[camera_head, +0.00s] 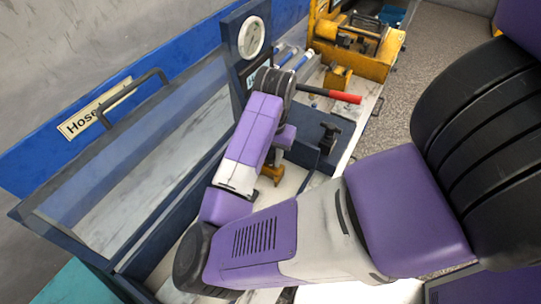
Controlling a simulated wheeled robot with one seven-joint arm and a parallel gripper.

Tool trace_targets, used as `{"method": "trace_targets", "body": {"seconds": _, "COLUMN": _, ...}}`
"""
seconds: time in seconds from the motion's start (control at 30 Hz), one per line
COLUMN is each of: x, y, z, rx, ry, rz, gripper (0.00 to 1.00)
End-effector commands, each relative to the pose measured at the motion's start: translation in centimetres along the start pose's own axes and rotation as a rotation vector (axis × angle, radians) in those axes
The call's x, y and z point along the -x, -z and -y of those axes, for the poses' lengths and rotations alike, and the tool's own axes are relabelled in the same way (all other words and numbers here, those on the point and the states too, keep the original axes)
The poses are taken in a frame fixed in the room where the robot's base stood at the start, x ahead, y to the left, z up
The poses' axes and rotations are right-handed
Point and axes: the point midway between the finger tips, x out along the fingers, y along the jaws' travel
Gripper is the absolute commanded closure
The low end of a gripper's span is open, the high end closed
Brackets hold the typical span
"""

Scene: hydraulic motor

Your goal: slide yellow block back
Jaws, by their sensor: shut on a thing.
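A small yellow block (271,174) shows just below my gripper, partly hidden by my arm. My gripper (273,160) points down at it beside a dark blue box, and its fingers are shut on the block. Most of the fingers are hidden behind my purple and white forearm, so the exact grip on the block is hard to see.
A dark blue panel with a round gauge (252,37) stands behind my wrist. A red-handled lever (345,97) sticks out to the right, near a black knob (328,138). A larger yellow machine (358,62) is at the back. A blue-framed clear panel (140,160) stands at left.

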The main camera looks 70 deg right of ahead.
Motion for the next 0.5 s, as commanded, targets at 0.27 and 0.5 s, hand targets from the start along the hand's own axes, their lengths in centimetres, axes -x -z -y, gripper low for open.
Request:
{"method": "trace_targets", "body": {"seconds": 0.27, "x": 0.1, "y": 0.2, "z": 0.0, "rx": 0.000, "ry": 0.002, "rz": -0.001, "gripper": 1.00}}
{"method": "trace_targets", "body": {"seconds": 0.5, "x": 0.3, "y": 3.2, "z": -0.4, "rx": -0.003, "ry": 0.003, "rz": -0.003, "gripper": 1.00}}
